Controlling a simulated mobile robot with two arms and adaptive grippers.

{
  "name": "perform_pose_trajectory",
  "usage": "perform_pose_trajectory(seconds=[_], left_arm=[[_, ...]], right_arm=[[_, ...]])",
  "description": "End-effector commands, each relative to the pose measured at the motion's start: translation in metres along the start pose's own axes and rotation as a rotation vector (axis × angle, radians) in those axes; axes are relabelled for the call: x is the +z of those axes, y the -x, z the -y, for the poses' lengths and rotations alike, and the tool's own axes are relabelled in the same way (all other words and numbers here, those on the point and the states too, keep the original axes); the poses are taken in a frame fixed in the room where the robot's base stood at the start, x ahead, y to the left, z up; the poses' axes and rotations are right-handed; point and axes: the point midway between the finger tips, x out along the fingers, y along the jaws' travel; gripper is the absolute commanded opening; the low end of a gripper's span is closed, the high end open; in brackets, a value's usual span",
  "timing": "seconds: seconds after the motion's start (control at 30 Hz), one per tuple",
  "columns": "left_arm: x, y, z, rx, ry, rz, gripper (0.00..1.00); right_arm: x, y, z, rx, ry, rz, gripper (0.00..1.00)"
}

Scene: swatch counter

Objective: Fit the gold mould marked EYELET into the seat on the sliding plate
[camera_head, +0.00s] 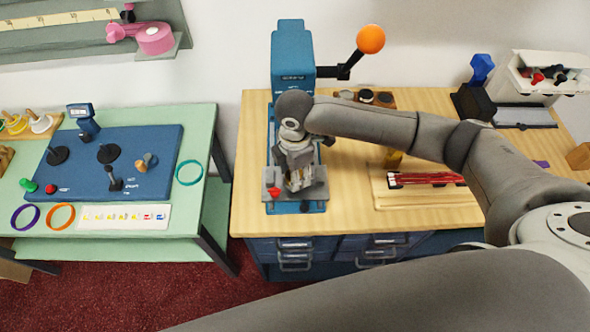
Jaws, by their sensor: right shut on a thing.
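The blue press (292,55) stands on the wooden table with its orange-knobbed lever (370,39) raised to the right. Its grey sliding plate (316,192) is at the front of the press base, with a red knob at its left. My right gripper (297,183) reaches in from the right, points down over the plate and is shut on a small gold piece, the gold mould. The fingers hide most of the mould, and no EYELET marking can be read. The seat is hidden under the gripper, so I cannot tell whether the mould touches it. My left gripper is not in view.
A wooden tray (385,200) with red sticks lies right of the press, partly behind my arm. A rack of dark round pieces (366,97) is behind. A green table (200,125) with a blue board (80,180) stands left, across a gap.

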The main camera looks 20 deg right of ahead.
Motion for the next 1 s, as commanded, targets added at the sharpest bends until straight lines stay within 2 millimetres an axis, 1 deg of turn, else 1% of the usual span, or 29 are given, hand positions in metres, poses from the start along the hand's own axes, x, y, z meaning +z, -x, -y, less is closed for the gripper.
perform_pose_trajectory(seconds=[0.13, 0.17, 0.3, 0.37, 0.67, 0.77, 0.87, 1.0], left_arm=[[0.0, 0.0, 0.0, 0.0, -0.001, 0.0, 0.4], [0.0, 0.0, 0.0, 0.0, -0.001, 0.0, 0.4], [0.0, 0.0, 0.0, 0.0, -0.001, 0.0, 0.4], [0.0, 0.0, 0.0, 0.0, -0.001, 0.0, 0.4], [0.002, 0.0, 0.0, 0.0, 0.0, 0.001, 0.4], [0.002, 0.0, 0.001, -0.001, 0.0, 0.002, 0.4], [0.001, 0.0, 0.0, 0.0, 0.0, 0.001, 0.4], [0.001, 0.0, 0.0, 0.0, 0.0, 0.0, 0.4]], right_arm=[[0.0, -0.002, 0.0, 0.0, 0.0, 0.0, 0.12], [0.0, -0.002, 0.0, 0.001, 0.0, 0.0, 0.43], [0.0, -0.002, 0.0, 0.001, 0.0, 0.0, 0.61], [0.0, -0.002, 0.0, 0.001, 0.0, 0.0, 0.67], [0.0, -0.002, 0.0, 0.0, 0.0, 0.0, 0.67], [0.0, 0.004, 0.0, 0.001, 0.0, 0.0, 0.67], [0.0, 0.018, -0.001, 0.004, 0.0, -0.001, 0.67], [0.0, 0.048, -0.001, 0.005, 0.001, -0.001, 0.67]])
